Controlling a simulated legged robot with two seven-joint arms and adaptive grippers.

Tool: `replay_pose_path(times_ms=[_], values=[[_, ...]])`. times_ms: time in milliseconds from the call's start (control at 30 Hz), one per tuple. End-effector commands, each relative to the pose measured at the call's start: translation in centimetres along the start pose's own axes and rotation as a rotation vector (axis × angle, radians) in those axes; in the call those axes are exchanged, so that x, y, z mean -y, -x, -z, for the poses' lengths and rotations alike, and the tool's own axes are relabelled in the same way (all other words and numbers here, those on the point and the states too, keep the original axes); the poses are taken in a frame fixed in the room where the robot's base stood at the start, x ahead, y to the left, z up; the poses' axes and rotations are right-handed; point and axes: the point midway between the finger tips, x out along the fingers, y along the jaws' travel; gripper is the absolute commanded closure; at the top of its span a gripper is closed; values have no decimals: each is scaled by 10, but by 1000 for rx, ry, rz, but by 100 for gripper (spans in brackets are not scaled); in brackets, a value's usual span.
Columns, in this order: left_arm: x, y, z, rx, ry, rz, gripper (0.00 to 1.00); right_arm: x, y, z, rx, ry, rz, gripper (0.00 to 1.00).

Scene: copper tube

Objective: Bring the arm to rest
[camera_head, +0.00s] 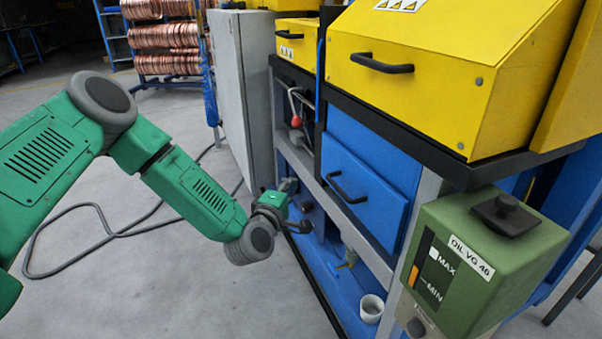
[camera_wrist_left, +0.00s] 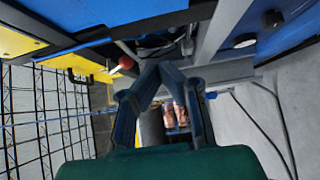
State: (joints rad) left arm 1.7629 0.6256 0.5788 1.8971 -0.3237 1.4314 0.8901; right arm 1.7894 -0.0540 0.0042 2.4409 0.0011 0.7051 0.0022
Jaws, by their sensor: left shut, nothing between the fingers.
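My left arm, green with grey joints, reaches in from the left in the head view. Its gripper (camera_head: 291,222) is small and partly hidden behind the wrist, low in front of the blue and yellow machine (camera_head: 355,165). In the left wrist view the two dark fingers of the gripper (camera_wrist_left: 168,70) lean together and meet at their tips, with nothing between them. The coils beyond show through the gap behind the tips. My right gripper is in neither view.
A red-knobbed lever (camera_head: 296,108) stands on the machine above the gripper. A black cable (camera_head: 100,230) lies on open grey floor. Copper coils (camera_head: 165,38) hang at the back.

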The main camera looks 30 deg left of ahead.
Motion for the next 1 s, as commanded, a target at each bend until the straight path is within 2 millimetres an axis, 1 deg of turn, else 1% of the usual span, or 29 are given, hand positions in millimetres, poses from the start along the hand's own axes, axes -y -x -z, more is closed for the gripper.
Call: replay_pose_path(times_ms=[167, 267, 367, 433, 467, 500, 567, 600, 667, 700, 767, 800, 900, 1000], values=[[1, 5, 1, -1, 1, 1, 100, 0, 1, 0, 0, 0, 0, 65], [4, 9, -6, 17, -18, 21, 100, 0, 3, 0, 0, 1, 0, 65], [19, 26, -29, 89, -95, 101, 100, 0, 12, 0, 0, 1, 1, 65], [37, 50, -55, 180, -196, 198, 100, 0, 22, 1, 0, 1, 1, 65], [47, 65, -65, 228, -251, 248, 100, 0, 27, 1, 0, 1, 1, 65], [61, 87, -78, 300, -332, 319, 100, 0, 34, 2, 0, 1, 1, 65], [82, 126, -93, 417, -464, 428, 100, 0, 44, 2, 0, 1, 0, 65], [95, 154, -98, 496, -555, 498, 100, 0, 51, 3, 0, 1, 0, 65], [110, 198, -98, 618, -689, 602, 100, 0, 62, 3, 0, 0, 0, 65], [118, 228, -94, 702, -778, 668, 100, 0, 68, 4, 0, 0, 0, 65], [126, 271, -82, 823, -908, 762, 100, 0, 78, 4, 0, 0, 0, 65], [128, 297, -72, 898, -987, 821, 100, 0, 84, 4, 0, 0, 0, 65], [125, 352, -42, 1062, -1150, 944, 100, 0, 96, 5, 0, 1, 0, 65], [117, 387, -17, 1177, -1259, 1030, 100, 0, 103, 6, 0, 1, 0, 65]])
